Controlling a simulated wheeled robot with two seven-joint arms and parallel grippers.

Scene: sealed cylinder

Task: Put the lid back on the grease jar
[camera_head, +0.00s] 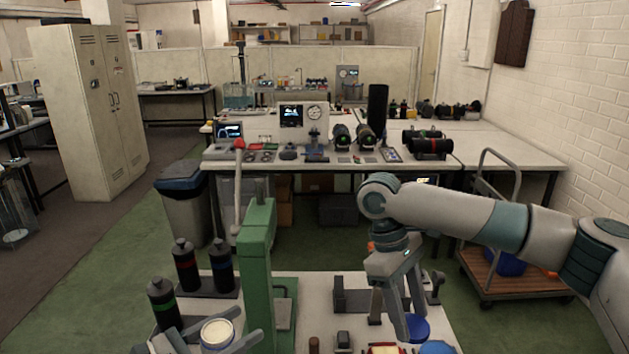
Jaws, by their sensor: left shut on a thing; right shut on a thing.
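The grease jar (217,333) is at the bottom edge, left of the green press, with its round top open and pale grease showing. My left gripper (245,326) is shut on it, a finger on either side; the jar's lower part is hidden. My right gripper (410,325) points down over the right part of the bench and is shut on a round blue lid (419,330). The fingers partly cover the lid. The lid is apart from the jar, well to its right.
A green press (257,270) with a raised lever stands between my grippers. Several dark bottles (186,265) stand at the left. Dark fixtures (352,298) and small parts lie on the bench (315,286). Another blue round thing (437,348) is at the bottom edge, beside the lid.

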